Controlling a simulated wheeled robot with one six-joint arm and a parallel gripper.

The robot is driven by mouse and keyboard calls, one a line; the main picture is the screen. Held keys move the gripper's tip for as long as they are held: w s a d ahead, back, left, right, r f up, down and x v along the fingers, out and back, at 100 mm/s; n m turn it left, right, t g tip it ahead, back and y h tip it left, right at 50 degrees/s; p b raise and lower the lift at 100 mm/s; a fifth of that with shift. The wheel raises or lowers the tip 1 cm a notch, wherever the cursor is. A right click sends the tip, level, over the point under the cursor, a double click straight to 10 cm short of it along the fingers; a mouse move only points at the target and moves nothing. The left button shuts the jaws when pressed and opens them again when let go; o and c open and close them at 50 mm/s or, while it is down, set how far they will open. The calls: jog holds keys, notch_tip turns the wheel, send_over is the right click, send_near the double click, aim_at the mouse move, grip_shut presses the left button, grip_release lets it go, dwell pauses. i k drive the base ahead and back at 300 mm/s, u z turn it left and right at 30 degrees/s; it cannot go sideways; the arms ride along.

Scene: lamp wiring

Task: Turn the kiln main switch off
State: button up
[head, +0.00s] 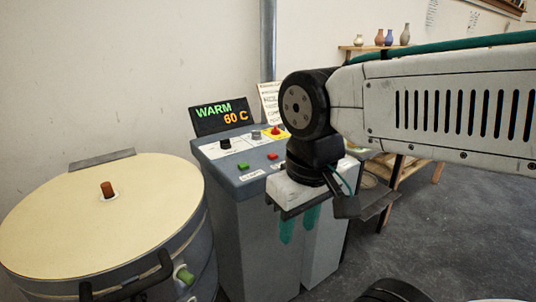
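The kiln's grey control console (262,240) stands in the middle. Its sloped top carries a black knob (225,143), a small grey control (256,135), a red-on-yellow switch (275,132), a green button (243,166) and a red button (272,156). The labels are too small to read, and my arm covers the panel's right part, so I cannot tell for sure which is the main switch. The display (222,116) reads WARM 60 C. My gripper (299,232) points down in front of the console's right side, its teal fingers apart and nothing visible between them.
The round kiln (60,215) with a cream lid and brown plug (107,189) stands at left, close to the console. A paper sheet (270,105) stands behind the panel. A shelf with vases (388,38) hangs at the back. Grey floor (450,230) is open at right.

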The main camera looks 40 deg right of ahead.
aim_at(276, 132)
jog(key=k, duration=0.6)
jog(key=z, duration=0.8)
jog(key=i, duration=1.6)
jog(key=u, duration=0.75)
